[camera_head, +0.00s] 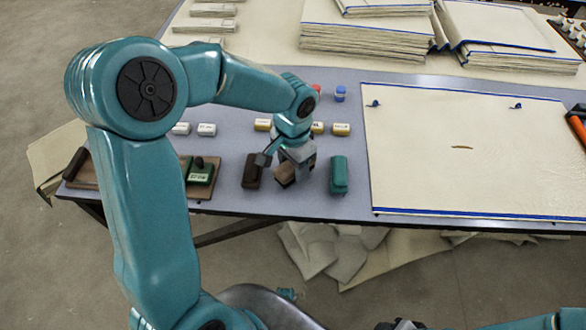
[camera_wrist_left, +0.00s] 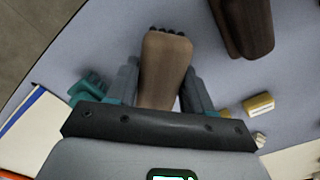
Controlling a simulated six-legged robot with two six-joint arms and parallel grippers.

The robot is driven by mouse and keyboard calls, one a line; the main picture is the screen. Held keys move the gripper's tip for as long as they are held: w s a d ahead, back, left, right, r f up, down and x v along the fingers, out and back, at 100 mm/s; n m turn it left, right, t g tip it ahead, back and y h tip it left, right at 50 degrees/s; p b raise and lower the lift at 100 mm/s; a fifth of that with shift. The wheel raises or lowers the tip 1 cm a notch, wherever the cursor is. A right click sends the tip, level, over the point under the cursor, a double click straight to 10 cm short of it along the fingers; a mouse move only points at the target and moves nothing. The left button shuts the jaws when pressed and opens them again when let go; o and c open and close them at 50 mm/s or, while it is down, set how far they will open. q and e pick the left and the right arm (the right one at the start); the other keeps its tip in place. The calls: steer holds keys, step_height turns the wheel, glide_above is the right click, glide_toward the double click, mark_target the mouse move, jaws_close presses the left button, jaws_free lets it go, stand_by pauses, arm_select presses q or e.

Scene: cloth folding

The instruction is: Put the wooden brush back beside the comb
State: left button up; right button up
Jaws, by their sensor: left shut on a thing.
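My left gripper (camera_head: 284,172) is low over the table and shut on the wooden brush (camera_head: 286,175). In the left wrist view the brush (camera_wrist_left: 165,72) is a brown block between the two fingers (camera_wrist_left: 162,88), with dark bristles at its far end. The gripper hides part of it in the head view. I cannot tell whether the brush touches the table. A dark brown block (camera_head: 252,170) lies just left of the gripper and shows in the wrist view (camera_wrist_left: 246,25). I cannot make out which thing is the comb. My right gripper is not visible.
A green block (camera_head: 339,174) stands close right of the gripper. Small white and yellow blocks (camera_head: 341,129) lie behind it. A wooden board with a green stamp-like thing (camera_head: 199,172) is at left. A large cream cloth (camera_head: 460,180) with blue edges fills the table's right.

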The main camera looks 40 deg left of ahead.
arm_select(q)
steer(key=shift+w+f, duration=0.1)
steer(key=shift+f, duration=0.7)
steer(key=shift+r, duration=0.1)
steer(key=o, duration=1)
steer(key=shift+f, duration=0.2)
steer(key=shift+r, duration=0.3)
step_height(320, 180, up, 12)
steer(key=shift+f+p, duration=0.1)
steer(key=shift+p, duration=1)
